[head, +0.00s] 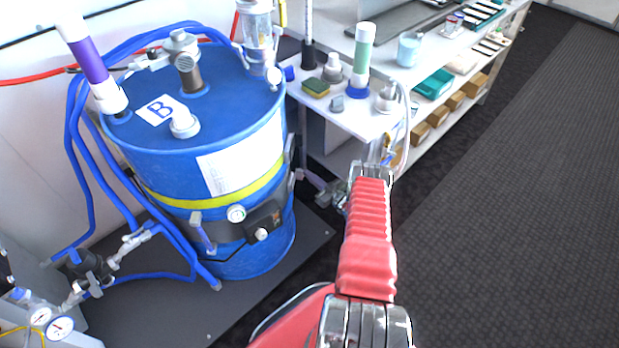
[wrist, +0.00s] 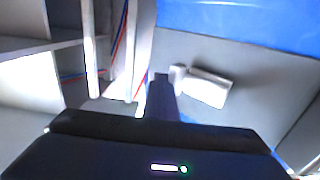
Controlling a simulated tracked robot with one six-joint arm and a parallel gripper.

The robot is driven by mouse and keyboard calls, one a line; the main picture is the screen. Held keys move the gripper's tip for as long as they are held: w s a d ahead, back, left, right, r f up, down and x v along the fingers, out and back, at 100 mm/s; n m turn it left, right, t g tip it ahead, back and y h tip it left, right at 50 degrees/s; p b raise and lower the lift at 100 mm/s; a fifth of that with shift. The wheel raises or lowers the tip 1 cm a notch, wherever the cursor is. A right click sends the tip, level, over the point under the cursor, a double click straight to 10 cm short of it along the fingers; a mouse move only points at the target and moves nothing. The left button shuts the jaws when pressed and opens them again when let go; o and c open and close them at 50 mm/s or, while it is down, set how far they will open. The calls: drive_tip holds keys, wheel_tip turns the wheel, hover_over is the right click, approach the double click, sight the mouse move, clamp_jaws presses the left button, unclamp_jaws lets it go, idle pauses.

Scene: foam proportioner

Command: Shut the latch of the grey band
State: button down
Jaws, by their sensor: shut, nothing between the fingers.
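The blue drum (head: 190,160) stands at left in the head view. A yellow band (head: 215,202) runs around it, and a dark grey band (head: 222,238) shows below that. A pale lever-like part (head: 203,232) sticks out on the drum's front left; I cannot tell whether it is the latch or whether it is shut. Another grey fitting (head: 293,178) is at the drum's right side. My gripper (wrist: 160,84) is shut and empty in the wrist view, apart from the drum, whose blue side (wrist: 245,20) is at top right. A pale block-shaped part (wrist: 208,86) lies beyond the fingertips, to the right.
A white shelf (head: 370,118) with bottles and a sponge stands behind my arm. The dark floor (head: 500,200) at right is clear.

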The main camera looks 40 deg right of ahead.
drive_tip(key=shift+s, duration=0.15)
drive_tip(key=shift+s+d, duration=0.1)
drive_tip(key=shift+d, duration=0.05)
drive_tip(key=s, duration=1.3)
drive_tip(key=shift+s+d, duration=0.25)
drive_tip(key=shift+d, duration=0.2)
